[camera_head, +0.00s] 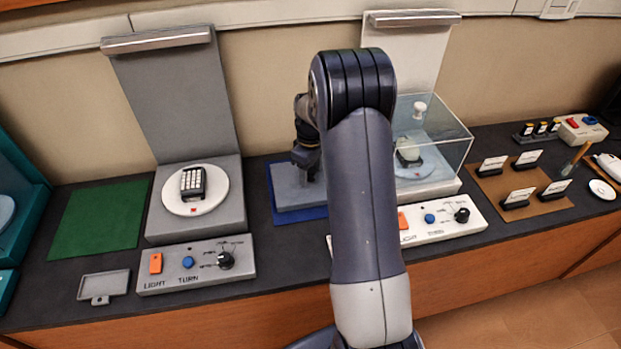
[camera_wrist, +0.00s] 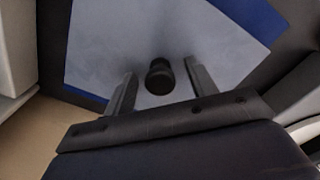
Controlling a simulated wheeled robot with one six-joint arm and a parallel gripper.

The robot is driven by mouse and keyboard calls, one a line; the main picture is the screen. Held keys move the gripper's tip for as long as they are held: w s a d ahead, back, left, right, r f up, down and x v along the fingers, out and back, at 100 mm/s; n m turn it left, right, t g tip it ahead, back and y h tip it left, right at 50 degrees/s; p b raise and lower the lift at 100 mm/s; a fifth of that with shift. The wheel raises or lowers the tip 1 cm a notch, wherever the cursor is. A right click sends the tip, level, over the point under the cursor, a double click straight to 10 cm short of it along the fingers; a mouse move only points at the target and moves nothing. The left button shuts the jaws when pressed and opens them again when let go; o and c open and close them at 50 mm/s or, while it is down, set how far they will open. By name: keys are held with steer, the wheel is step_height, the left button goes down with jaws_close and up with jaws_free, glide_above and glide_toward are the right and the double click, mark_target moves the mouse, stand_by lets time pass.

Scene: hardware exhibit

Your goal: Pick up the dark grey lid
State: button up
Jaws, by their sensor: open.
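A flat grey slab with a black knob, which looks like the lid, lies on a blue mat (camera_head: 315,214); the grey slab (camera_head: 290,194) is partly hidden by my arm in the head view. In the wrist view the slab (camera_wrist: 105,50) fills the middle, and its round black knob (camera_wrist: 159,77) stands between my fingers. My gripper (camera_wrist: 160,72) is open, one finger on each side of the knob, with gaps visible. In the head view my gripper (camera_head: 306,165) is just above the slab; its fingers are hard to make out.
Left of the slab stands a grey exhibit stand (camera_head: 231,208) with a turntable and a control panel (camera_head: 200,272). Right is a clear glass case (camera_head: 450,150) with a white panel. A green mat (camera_head: 100,217) is bare. A small grey tray (camera_head: 104,284) lies front left.

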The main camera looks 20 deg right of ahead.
steer(key=c, duration=1.2)
steer(key=shift+o, duration=0.2)
step_height(320, 180, up, 11)
step_height(320, 180, up, 4)
steer(key=p, duration=0.4)
glide_above(311, 169)
steer(key=shift+r, duration=0.15)
steer(key=shift+s+a, duration=0.1)
